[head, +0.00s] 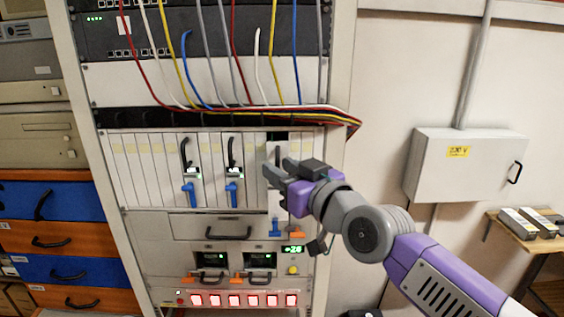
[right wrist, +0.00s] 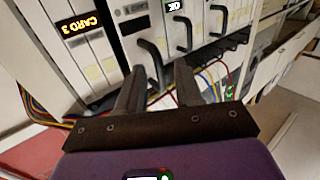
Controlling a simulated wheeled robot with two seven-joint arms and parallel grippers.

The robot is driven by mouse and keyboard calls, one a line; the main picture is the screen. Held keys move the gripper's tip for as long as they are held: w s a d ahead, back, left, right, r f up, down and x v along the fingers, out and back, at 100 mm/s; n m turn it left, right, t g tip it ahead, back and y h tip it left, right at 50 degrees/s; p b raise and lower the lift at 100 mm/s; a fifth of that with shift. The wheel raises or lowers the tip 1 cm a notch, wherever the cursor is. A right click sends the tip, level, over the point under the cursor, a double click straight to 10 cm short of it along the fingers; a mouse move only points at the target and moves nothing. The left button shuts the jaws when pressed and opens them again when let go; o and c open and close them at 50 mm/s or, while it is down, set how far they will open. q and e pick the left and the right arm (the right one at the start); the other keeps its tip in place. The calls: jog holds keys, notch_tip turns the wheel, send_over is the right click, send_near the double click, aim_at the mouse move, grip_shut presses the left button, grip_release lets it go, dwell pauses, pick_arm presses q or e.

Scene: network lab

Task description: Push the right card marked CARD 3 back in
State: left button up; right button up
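The right card (head: 274,205) is the third handled card in the rack's card row. A dark gap shows above its top edge, and its blue lever (head: 275,228) hangs at the bottom. In the right wrist view an amber CARD 3 label (right wrist: 78,24) glows at the upper left. My right gripper (head: 277,170) is in front of this card and hides part of it. In the right wrist view its two fingers (right wrist: 160,75) are apart, with a black handle (right wrist: 150,62) showing between or just beyond their tips. I cannot tell whether they touch it. My left gripper is not in view.
Two similar handled cards (head: 188,172) (head: 234,172) stand to the left, with OK-type displays and blue levers. Coloured cables (head: 240,106) cross above the row. Drawer units and a row of lit red buttons (head: 235,300) lie below. A grey wall box (head: 465,175) is at the right.

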jog(key=shift+s+r, duration=0.1)
jog(key=shift+c, duration=0.3)
grip_shut()
jog(key=shift+w, duration=0.2)
dwell(1.0)
